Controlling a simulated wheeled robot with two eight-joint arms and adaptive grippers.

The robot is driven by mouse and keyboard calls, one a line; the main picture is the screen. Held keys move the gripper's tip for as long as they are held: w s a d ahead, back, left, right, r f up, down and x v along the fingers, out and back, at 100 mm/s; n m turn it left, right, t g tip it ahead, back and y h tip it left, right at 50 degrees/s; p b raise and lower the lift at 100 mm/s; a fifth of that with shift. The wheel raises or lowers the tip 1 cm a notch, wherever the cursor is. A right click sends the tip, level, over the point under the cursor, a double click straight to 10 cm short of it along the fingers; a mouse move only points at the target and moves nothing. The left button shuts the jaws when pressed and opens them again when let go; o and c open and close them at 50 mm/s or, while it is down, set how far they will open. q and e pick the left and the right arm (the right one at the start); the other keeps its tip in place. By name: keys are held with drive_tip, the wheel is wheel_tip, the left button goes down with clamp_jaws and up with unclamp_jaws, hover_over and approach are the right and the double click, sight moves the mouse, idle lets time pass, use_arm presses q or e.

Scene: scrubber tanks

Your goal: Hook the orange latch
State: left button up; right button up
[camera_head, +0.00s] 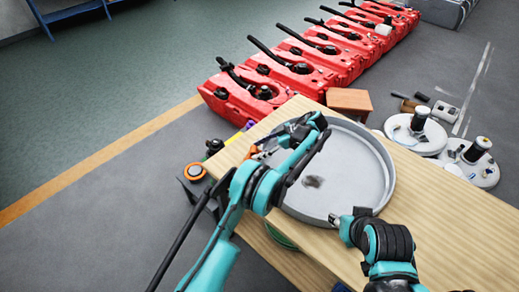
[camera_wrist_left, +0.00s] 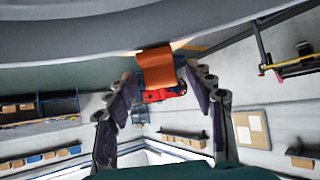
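The orange latch (camera_wrist_left: 157,68) hangs at the rim of a large grey round tank part (camera_wrist_left: 60,35) in the left wrist view. My left gripper (camera_wrist_left: 161,76) is open, with one finger on each side of the latch. I cannot tell whether either finger touches it. In the head view my left gripper (camera_head: 272,145) is at the left rim of the grey round part (camera_head: 350,165), and a small bit of orange shows beside it. My right gripper (camera_head: 347,217) is at the near rim of the round part; its fingers are too small and dark to read.
The round part lies on a wooden tabletop (camera_head: 450,225). A row of red tanks (camera_head: 290,70) stands behind. White round parts with black caps (camera_head: 415,132) lie at the right. Grey floor at left is clear.

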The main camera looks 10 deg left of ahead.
use_arm(q)
drive_tip(key=v, duration=0.7)
drive_tip(key=shift+d+r, duration=0.15)
drive_tip(key=shift+d, duration=0.05)
